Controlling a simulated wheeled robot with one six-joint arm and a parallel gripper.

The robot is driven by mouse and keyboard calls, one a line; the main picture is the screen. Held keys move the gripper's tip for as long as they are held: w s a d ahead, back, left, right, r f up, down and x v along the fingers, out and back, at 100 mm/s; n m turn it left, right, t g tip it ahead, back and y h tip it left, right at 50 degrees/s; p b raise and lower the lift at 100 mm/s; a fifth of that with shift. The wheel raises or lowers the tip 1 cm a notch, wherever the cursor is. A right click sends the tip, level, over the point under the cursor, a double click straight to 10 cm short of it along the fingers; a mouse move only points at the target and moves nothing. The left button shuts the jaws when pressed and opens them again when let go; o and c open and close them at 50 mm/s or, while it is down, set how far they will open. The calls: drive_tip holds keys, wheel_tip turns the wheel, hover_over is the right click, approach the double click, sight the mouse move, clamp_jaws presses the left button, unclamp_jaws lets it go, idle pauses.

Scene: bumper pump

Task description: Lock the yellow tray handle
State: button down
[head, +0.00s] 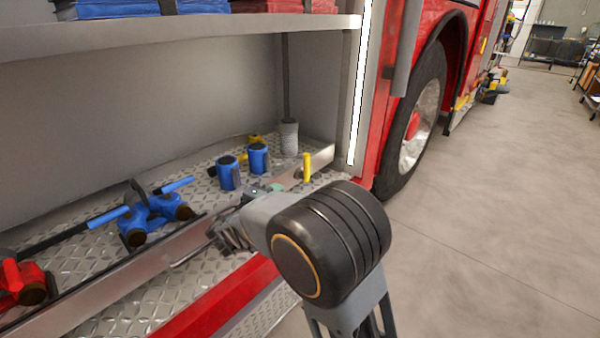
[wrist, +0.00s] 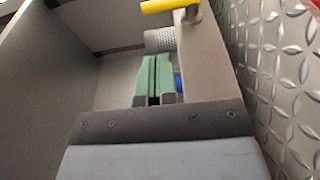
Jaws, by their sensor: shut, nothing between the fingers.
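The yellow tray handle (head: 306,167) stands upright at the right end of the tray's metal front lip (head: 140,270) in the head view. My gripper (head: 277,187) is just left of the handle in the head view, mostly hidden by my wrist. In the wrist view its green fingers (wrist: 153,78) are together and empty, apart from the handle.
Two blue cylindrical fittings (head: 228,173) and a perforated grey cylinder (head: 289,138) stand behind the lip. Blue valves (head: 150,214) and a red one (head: 22,282) lie further left. A shelf (head: 180,40) hangs above. The floor (head: 490,220) at right is clear.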

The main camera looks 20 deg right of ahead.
sight(305, 164)
drive_tip(key=b+x, duration=0.2)
drive_tip(key=x, duration=1.1)
drive_tip(key=shift+d+b, duration=0.1)
drive_tip(key=shift+b, duration=0.3)
drive_tip(key=shift+w, duration=0.1)
drive_tip(key=shift+r, duration=0.1)
